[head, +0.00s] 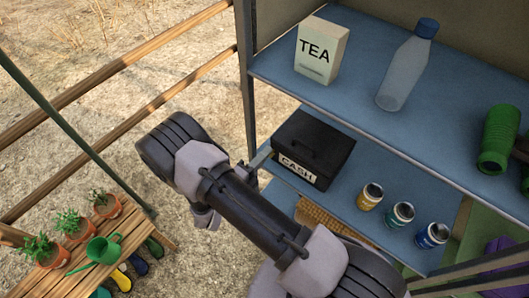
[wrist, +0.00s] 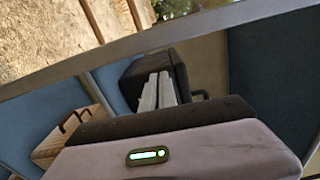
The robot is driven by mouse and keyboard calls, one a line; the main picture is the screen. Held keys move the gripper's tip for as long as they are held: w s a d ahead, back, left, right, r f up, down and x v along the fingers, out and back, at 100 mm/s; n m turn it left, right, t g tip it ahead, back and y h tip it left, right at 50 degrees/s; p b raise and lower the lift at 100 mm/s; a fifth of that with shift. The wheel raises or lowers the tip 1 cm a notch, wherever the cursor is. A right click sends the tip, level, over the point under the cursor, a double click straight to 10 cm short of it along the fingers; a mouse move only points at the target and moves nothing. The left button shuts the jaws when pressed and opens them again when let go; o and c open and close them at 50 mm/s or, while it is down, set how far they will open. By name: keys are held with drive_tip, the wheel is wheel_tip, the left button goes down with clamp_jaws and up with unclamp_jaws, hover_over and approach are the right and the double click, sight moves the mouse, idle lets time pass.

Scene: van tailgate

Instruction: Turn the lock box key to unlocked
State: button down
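The lock box is a black cash box (head: 325,145) with a white CASH label, on the lower blue shelf in the head view. In the wrist view the dark box (wrist: 140,72) stands just beyond my fingertips. My gripper (head: 262,158) is at the box's left side in the head view. In the wrist view the two pale grey fingers of my gripper (wrist: 159,88) lie close together and point at the box. I cannot tell whether they touch it or hold something between them. The key is not visible; the fingers may hide it.
A tea carton (head: 321,50) and a clear bottle (head: 406,68) stand on the upper shelf (head: 340,92), which overhangs the box. Several small cans (head: 400,213) stand right of the box. A woven basket (head: 325,218) is below. A shelf post (head: 246,80) rises near my gripper.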

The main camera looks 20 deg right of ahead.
drive_tip(key=shift+n, duration=0.5)
drive_tip(key=shift+f, duration=0.1)
drive_tip(key=c, duration=1.7)
unclamp_jaws()
drive_tip(key=p+v, duration=0.1)
drive_tip(key=v, duration=1.6)
drive_tip(key=shift+s+a, duration=0.15)
